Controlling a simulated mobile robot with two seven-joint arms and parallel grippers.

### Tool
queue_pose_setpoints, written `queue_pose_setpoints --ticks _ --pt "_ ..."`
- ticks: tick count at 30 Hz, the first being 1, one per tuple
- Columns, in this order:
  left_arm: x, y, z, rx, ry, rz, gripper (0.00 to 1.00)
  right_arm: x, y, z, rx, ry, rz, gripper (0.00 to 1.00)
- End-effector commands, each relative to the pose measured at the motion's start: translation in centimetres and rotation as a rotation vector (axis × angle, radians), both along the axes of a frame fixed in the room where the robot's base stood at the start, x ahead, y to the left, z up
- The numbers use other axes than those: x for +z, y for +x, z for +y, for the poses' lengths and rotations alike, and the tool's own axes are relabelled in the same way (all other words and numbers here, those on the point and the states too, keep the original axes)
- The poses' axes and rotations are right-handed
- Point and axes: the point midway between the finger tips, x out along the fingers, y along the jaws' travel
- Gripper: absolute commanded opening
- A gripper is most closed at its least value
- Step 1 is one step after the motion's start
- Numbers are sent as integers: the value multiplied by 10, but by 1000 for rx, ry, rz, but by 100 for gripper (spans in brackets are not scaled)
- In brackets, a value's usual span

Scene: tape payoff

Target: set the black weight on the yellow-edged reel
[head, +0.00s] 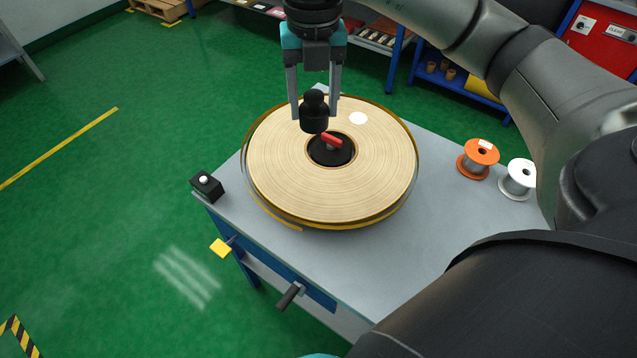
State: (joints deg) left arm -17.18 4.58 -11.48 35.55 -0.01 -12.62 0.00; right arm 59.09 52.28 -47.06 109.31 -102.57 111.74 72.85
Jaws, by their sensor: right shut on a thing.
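The yellow-edged reel (285,180) lies flat on the grey table, wound with pale tape. It has a dark hub with a red handle (332,141) in its middle and a white round label on top. My right gripper (315,108) is shut on the black weight (314,113), a knobbed black piece. The weight appears over the back part of the reel, just behind the hub. I cannot tell whether it touches the tape. My left gripper does not show.
The grey table (400,262) carries an orange spool (471,168) and a white spool (513,188) at right. A black box with a white button (206,184) sits at the left corner. A yellow-tipped lever (220,248) and a black handle (289,296) stick out in front.

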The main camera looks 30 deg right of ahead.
Motion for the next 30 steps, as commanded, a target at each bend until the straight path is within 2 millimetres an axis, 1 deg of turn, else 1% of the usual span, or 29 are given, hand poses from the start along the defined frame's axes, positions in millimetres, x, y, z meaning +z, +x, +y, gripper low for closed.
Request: queue_pose_setpoints --ticks 1,3,6,8,11,14,21,24,27,30 --pt "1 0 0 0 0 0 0 0 0 -2 -74 0 0 0" --pt "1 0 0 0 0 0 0 0 0 -5 -168 -1 1 0" --pt "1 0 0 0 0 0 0 0 0 -7 -267 -2 1 0" --pt "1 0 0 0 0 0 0 -1 0 -8 -306 -2 2 0" --pt "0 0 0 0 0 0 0 -7 0 -9 -341 -2 4 0" --pt "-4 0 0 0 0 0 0 -25 0 -9 -349 -4 7 0" --pt "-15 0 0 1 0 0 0 -88 -1 -9 -347 -5 7 0" --pt "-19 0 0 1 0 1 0 -111 0 -9 -346 -3 7 0" --pt "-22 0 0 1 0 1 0 -130 0 -9 -345 -3 4 0" --pt "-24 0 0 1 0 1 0 -140 1 -9 -346 -2 3 0"
